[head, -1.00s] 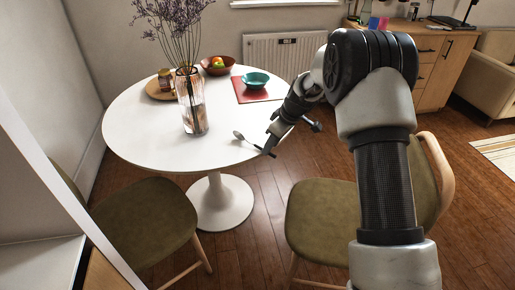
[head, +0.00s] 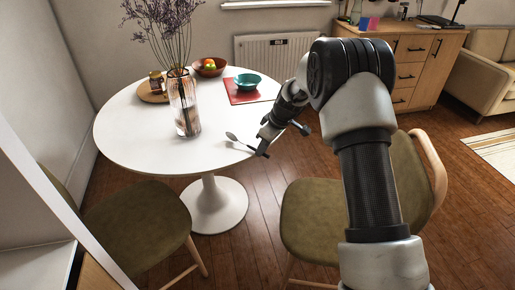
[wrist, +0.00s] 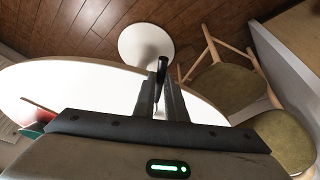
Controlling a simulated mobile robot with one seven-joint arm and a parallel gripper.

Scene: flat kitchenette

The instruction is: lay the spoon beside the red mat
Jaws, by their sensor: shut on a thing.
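The spoon (head: 233,137) has a grey bowl and a dark handle. My gripper (head: 262,150) is shut on its handle at the right front edge of the round white table. In the wrist view the dark handle (wrist: 162,66) sticks out between the fingers (wrist: 161,98). The spoon's bowl points left over the tabletop; I cannot tell whether it touches the surface. The red mat (head: 238,97) lies at the back right of the table with a teal bowl (head: 248,81) on it. In the wrist view the mat is partly hidden at the left.
The white table (head: 140,140) holds a glass vase (head: 184,108) of dried flowers, a brown fruit bowl (head: 209,68) and a jar (head: 157,82) on a wooden board. Tabletop between vase and mat is clear. Chairs stand at the front left (head: 140,220) and right (head: 325,215).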

